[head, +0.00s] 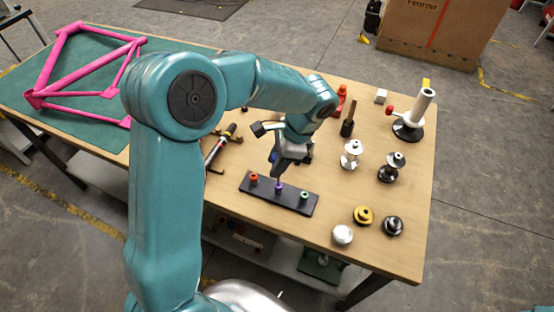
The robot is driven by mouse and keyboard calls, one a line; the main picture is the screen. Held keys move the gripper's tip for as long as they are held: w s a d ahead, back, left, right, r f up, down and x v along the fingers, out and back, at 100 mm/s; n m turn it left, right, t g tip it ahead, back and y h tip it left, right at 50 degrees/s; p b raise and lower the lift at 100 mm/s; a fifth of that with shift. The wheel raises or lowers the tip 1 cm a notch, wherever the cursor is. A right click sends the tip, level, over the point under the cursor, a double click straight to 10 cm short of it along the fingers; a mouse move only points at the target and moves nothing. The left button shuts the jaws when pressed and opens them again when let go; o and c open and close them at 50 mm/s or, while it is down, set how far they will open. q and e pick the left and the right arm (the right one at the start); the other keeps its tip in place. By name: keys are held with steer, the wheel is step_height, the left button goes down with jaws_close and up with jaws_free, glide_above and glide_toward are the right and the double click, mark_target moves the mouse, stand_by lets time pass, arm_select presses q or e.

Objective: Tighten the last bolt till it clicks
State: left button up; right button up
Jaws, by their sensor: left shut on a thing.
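A black bar (293,202) lies on the wooden bench with three coloured bolts in a row. The orange bolt (254,178) is at the left, the purple bolt (279,188) in the middle and the green bolt (304,195) at the right. My left gripper (284,163) is above the bar, shut on a dark tool (276,170) that is mostly hidden by the gripper. The tool's lower end comes down at the purple bolt. I cannot tell whether it is seated on it. My right gripper is not in view.
A pink bike frame (85,62) lies on a green mat (75,118) at the left. Silver (351,153) and black (392,167) hub parts, a yellow part (363,215) and a white-cylinder stand (411,116) occupy the bench's right. The bench's front right corner is clear.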

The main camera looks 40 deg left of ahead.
mark_target(274, 156)
arm_select(q)
steer(key=shift+f+b, duration=0.4)
steer(key=shift+f, duration=0.25)
steer(key=o, duration=0.3)
steer(key=c, duration=0.3)
steer(key=shift+m, duration=0.7)
steer(key=shift+r, duration=0.1)
steer(key=shift+r+p, duration=2.1)
steer(key=shift+r, duration=0.4)
steer(key=shift+s, duration=0.1)
